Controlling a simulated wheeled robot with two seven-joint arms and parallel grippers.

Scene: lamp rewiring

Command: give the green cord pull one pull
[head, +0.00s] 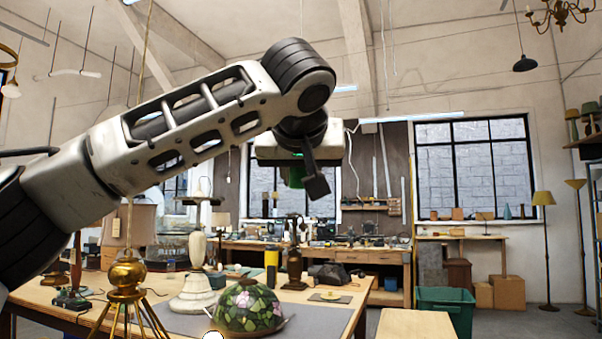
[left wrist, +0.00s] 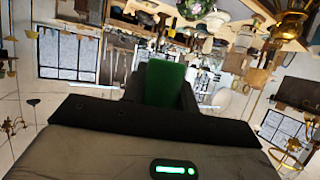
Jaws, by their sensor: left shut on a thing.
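The green cord pull (head: 293,177) hangs below my left gripper's body in the head view, partly hidden behind a dark finger. My left gripper (head: 305,178) is raised above the workbench, fingers pointing down, and is shut on the pull. In the left wrist view the green pull (left wrist: 165,83) stands between the two dark fingers of the gripper (left wrist: 162,95). A thin line comes down from the ceiling above my wrist; my arm hides whether it joins the pull. My right gripper is in neither view.
Below stands a workbench (head: 345,323) with a stained-glass shade (head: 247,308), a white shade (head: 194,293) and a dark lamp base (head: 294,262). A brass lamp body (head: 126,278) is at the near left. A green bin (head: 446,312) stands at right. The air right of my gripper is mostly clear.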

